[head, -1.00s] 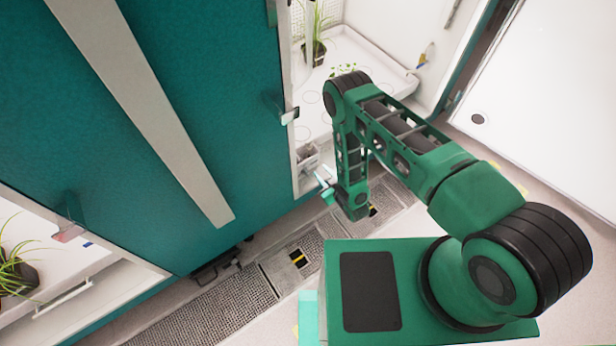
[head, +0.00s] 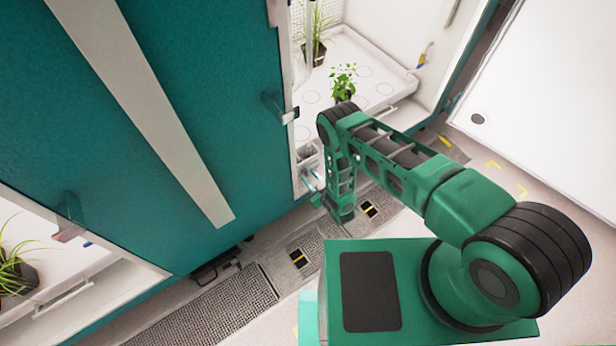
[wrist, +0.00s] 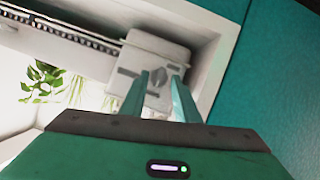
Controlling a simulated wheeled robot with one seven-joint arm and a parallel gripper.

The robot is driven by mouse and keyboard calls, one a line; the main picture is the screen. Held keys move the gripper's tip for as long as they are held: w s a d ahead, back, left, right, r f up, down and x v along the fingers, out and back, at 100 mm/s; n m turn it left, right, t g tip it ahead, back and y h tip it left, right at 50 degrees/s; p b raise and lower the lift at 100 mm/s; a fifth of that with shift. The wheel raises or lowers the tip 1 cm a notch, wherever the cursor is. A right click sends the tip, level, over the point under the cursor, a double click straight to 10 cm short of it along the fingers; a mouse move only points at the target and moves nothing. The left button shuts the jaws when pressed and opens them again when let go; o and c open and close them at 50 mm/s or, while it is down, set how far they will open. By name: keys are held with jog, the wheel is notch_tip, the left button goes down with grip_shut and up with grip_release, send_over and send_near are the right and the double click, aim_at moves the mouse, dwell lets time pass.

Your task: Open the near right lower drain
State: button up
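A grey box with a dark oval knob (wrist: 158,77), which looks like the drain, sits in a white recess in the wrist view. In the head view a small grey fitting (head: 307,153) shows at the chamber's lower corner, beside the teal door edge; it seems to be the same box. My gripper (wrist: 160,76) is open, with its two teal fingers pointing at the box and the knob seen between their tips. I cannot tell whether the fingers touch it. In the head view my gripper (head: 314,186) is low at the chamber front, partly hidden by my wrist.
The large teal door panel (head: 190,90) stands left of my gripper. A white tray (head: 375,70) with potted plants (head: 343,83) lies inside the chamber. Floor grating (head: 210,310) runs along the base.

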jog(key=shift+w+a+f, duration=0.25)
jog(key=shift+w+a, duration=0.05)
jog(key=shift+w, duration=0.25)
jog(key=c, duration=0.7)
jog(key=shift+o, duration=0.3)
jog(key=shift+d+m+g+y, duration=0.1)
jog(key=shift+m+g+y, duration=0.35)
jog(key=shift+m, duration=0.55)
jog(key=o, duration=0.6)
jog(key=shift+o, duration=0.2)
jog(key=v, duration=1)
jog(key=shift+s+d, duration=0.25)
jog(key=shift+s, duration=0.05)
